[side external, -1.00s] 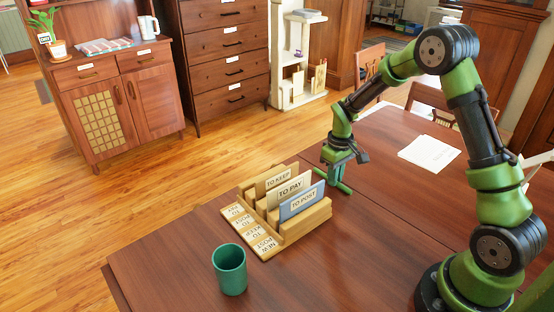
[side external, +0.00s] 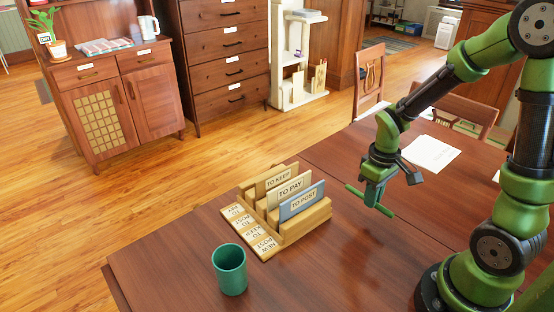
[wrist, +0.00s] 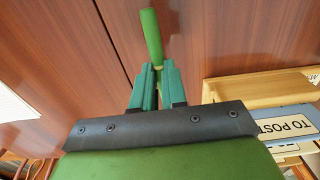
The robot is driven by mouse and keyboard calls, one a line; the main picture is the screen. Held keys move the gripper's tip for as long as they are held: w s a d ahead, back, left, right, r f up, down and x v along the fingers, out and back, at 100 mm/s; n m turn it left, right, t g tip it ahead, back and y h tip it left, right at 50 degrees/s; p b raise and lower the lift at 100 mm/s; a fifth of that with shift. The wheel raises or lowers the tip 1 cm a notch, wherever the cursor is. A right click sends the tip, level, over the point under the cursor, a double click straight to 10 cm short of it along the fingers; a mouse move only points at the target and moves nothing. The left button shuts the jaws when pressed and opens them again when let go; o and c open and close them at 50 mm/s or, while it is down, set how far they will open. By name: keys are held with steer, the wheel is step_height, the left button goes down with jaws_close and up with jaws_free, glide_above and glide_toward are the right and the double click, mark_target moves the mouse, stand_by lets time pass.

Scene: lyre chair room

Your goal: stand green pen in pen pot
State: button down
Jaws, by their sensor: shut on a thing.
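My gripper (side external: 374,196) is raised above the table, to the right of the letter rack, and is shut on the green pen (side external: 354,190). The pen sticks out to the left of the fingers and looks closer to level than upright. In the wrist view the green pen (wrist: 151,36) extends beyond the teal fingertips (wrist: 158,70), which hide its held part. The green pen pot (side external: 230,270) stands upright near the table's front left, left of and nearer than my gripper. No pen shows in it.
A wooden letter rack (side external: 308,226) with labelled dividers stands between my gripper and the pot; its edge also shows in the wrist view (wrist: 262,88). White papers (side external: 431,153) lie behind my gripper. The table (side external: 185,262) left of the pot is clear.

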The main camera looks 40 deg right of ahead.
steer(key=shift+s+a+r, duration=0.1)
steer(key=shift+s+r, duration=0.2)
step_height(320, 180, up, 22)
steer(key=g, duration=0.3)
steer(key=w+a+m+g+y, duration=0.3)
steer(key=w+a+y, duration=0.1)
steer(key=a, duration=0.7)
steer(key=w+a+m+g+y, duration=0.3)
steer(key=a+y, duration=0.1)
steer(key=a, duration=0.8)
steer(key=w+a+m+g+y, duration=0.3)
steer(key=w+a+y, duration=0.1)
steer(key=a, duration=0.7)
steer(key=shift+g+y, duration=0.4)
steer(key=shift+s+a+f, duration=0.1)
steer(key=shift+s+f, duration=0.05)
steer(key=shift+f, duration=4.45)
steer(key=shift+s+f, duration=0.1)
steer(key=shift+f, duration=4.5)
